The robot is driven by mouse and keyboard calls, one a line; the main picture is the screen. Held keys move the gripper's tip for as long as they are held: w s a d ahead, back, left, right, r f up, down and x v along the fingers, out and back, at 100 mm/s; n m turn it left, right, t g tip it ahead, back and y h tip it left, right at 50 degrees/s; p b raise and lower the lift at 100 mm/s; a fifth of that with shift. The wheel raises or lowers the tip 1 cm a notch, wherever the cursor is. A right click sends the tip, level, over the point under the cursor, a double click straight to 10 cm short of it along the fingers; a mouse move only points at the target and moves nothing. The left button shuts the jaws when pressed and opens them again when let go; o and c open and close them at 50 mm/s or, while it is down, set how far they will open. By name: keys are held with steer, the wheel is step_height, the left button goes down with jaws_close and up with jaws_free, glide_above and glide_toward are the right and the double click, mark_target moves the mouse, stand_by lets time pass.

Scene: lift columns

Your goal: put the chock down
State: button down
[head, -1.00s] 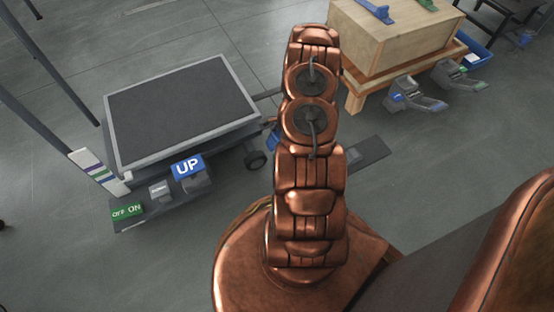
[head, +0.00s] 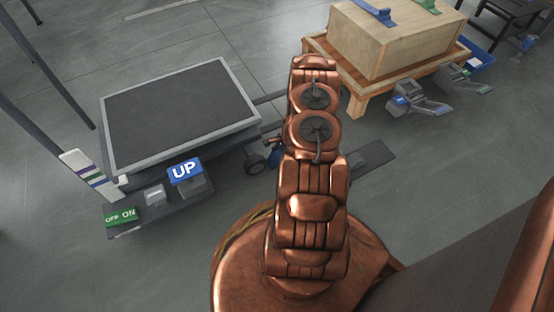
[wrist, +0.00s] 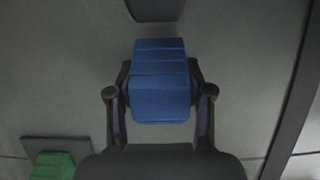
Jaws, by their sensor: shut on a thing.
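The chock (wrist: 160,82) is a blue ribbed block in the middle of the wrist view. My gripper (wrist: 160,74) is shut on it, with one dark finger against each side. Grey floor shows around the chock; I cannot tell whether its underside touches the floor. In the head view, my arm hides the gripper and most of the area around it. A small blue patch (head: 274,153) shows just left of my arm, beside the lift cart's caster; it may be part of the chock.
A lift cart (head: 180,112) with a dark top, a blue UP pedal (head: 185,171) and a green OFF/ON pedal (head: 121,216) stands left. A wooden crate (head: 395,45) on a wooden stand is at upper right, with grey pedals (head: 418,104) beside it. Open floor lies lower left.

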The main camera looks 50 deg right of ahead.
steer(key=shift+c, duration=2.2)
jaws_free()
steer(key=p+v, duration=0.5)
steer(key=v, duration=0.7)
steer(key=shift+s+r, duration=0.1)
